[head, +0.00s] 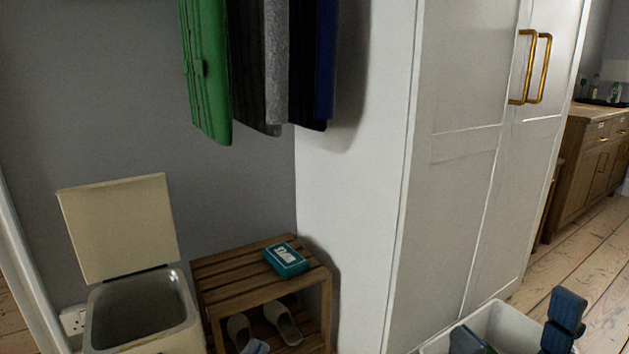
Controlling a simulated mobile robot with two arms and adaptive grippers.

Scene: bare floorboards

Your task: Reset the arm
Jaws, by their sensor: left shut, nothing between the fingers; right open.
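My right gripper (517,326) is at the bottom right, with its two dark blue fingers wide apart. The fingers are in front of and over a white open-topped container, and whether they touch it cannot be told. My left gripper (257,347) shows only as a small grey-blue tip at the bottom edge, in front of the wooden rack. It is shut and nothing shows in it. Most of both arms is out of the picture.
A bin (187,339) with its lid raised stands left of a slatted wooden rack (226,292). The rack holds a teal box (286,261) and slippers (283,323). Clothes (207,70) hang above. A white cupboard (470,170) stands behind the white container (508,322). Floorboards (600,240) are clear at right.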

